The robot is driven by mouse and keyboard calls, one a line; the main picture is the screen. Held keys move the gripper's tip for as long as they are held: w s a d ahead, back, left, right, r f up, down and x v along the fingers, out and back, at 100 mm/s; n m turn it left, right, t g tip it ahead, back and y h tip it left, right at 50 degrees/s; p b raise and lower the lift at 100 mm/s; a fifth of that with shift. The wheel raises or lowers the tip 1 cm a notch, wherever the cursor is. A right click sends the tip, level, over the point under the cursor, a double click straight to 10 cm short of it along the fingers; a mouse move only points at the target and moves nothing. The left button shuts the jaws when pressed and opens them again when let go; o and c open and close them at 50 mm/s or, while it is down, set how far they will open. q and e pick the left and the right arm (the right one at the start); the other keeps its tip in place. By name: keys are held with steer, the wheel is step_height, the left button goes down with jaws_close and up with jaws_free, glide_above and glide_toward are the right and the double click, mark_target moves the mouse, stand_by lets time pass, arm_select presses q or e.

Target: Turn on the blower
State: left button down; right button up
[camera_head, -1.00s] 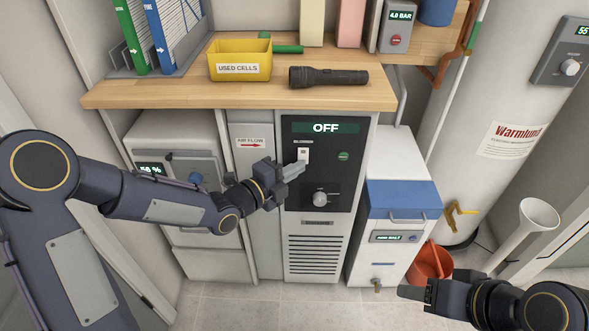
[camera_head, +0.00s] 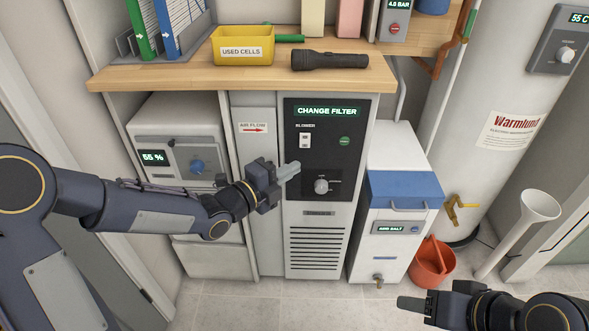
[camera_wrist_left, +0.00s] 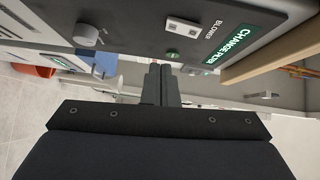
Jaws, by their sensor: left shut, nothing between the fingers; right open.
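The blower (camera_head: 318,218) is a light grey cabinet with a black panel under the wooden shelf. Its display (camera_head: 327,111) reads "CHANGE FILTER" in green. The white rocker switch (camera_head: 305,140) sits below the word "BLOWER", with a green round button (camera_head: 344,141) to its right and a grey knob (camera_head: 321,186) below. My left gripper (camera_head: 290,171) is shut and empty, just below and left of the switch and apart from it. In the left wrist view the switch (camera_wrist_left: 182,27) shows beyond the fingers (camera_wrist_left: 160,85). My right gripper (camera_head: 412,303) is low at the right, empty and open.
An "AIR FLOW" duct (camera_head: 253,150) and a unit reading 55 % (camera_head: 155,157) stand left of the blower. A white and blue salt box (camera_head: 402,193) and red bucket (camera_head: 432,264) stand right. A yellow bin (camera_head: 243,46) and flashlight (camera_head: 330,61) lie on the shelf.

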arm_select(q)
steer(key=v, duration=0.7)
steer(key=shift+s+a+f+p, duration=0.3)
steer(key=shift+a+f, duration=0.05)
steer(key=shift+f, duration=0.2)
steer(key=s+a+n+g+y, duration=0.1)
steer(key=s+a+n+y, duration=0.35)
steer(key=a+n, duration=0.3)
steer(key=s+a+n+g+y, duration=0.1)
steer(key=s+a+n+y, duration=0.2)
steer(key=a+n+y, duration=0.5)
steer(key=s+d+n+g+h, duration=0.3)
steer(key=s+n+g+h, duration=0.15)
steer(key=s+n, duration=1)
step_height(320, 180, up, 27)
steer(key=s+m+p, duration=0.1)
steer(key=m+p, duration=0.1)
steer(key=p, duration=2.5)
steer(key=shift+s+f+y, duration=0.2)
steer(key=shift+s+y, duration=0.1)
steer(key=shift+s, duration=0.1)
